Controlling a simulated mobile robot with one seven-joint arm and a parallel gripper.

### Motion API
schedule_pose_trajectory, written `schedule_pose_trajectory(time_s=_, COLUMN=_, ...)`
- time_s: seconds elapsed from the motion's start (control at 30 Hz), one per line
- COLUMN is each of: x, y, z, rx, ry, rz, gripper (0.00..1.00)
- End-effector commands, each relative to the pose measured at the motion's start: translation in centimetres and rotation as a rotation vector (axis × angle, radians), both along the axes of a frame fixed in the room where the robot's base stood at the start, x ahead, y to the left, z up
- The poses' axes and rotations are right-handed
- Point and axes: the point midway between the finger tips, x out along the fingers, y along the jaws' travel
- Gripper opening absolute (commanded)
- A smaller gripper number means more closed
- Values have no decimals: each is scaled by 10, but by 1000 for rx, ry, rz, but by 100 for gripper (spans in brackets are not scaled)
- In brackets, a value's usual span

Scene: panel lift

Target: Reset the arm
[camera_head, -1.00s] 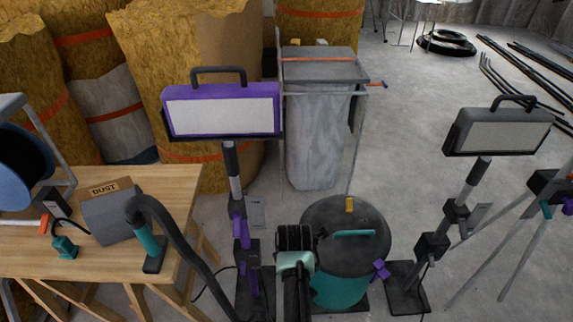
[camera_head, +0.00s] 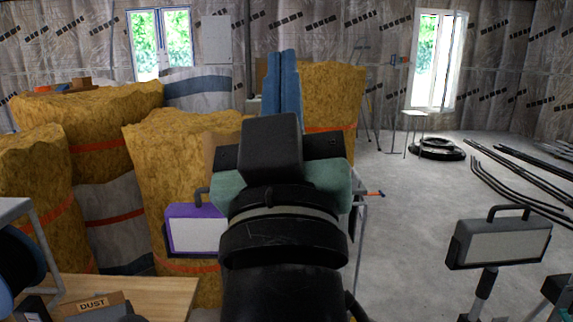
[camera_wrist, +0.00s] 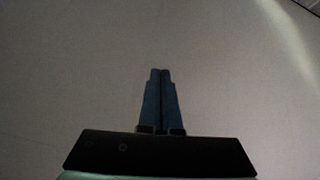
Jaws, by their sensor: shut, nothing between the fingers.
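My gripper (camera_head: 283,85) is raised in the middle of the head view, its two blue fingers pointing up and together. In the wrist view my gripper (camera_wrist: 161,75) shows the same fingers side by side, with nothing between them. My dark wrist and arm fill the lower middle of the head view and hide much of what stands behind.
A purple-framed work light (camera_head: 196,232) stands left of my arm, partly hidden. A black work light (camera_head: 500,240) stands at the right. A wooden table (camera_head: 165,293) is at the lower left. Yellow insulation rolls (camera_head: 165,150) stand behind. Open floor (camera_head: 420,200) shows at the right.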

Motion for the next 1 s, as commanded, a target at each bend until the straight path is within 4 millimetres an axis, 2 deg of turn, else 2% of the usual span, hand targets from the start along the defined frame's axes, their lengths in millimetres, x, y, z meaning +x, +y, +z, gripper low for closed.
schedule_pose_trajectory(time_s=0.03, x=-28, y=-1, z=19, rx=58, ry=-80, rz=40, gripper=0)
schedule_pose_trajectory(time_s=0.1, x=-67, y=-3, z=42, rx=139, ry=-186, rz=106, gripper=0)
schedule_pose_trajectory(time_s=0.13, x=-80, y=-4, z=53, rx=166, ry=-219, rz=131, gripper=0)
schedule_pose_trajectory(time_s=0.2, x=-70, y=-3, z=83, rx=157, ry=-195, rz=123, gripper=0)
schedule_pose_trajectory(time_s=0.6, x=-69, y=-3, z=204, rx=154, ry=-191, rz=121, gripper=0)
schedule_pose_trajectory(time_s=0.7, x=-69, y=-3, z=229, rx=153, ry=-190, rz=121, gripper=0)
schedule_pose_trajectory(time_s=0.83, x=-68, y=-3, z=249, rx=153, ry=-189, rz=121, gripper=0)
schedule_pose_trajectory(time_s=1.0, x=-68, y=-3, z=258, rx=153, ry=-189, rz=121, gripper=0)
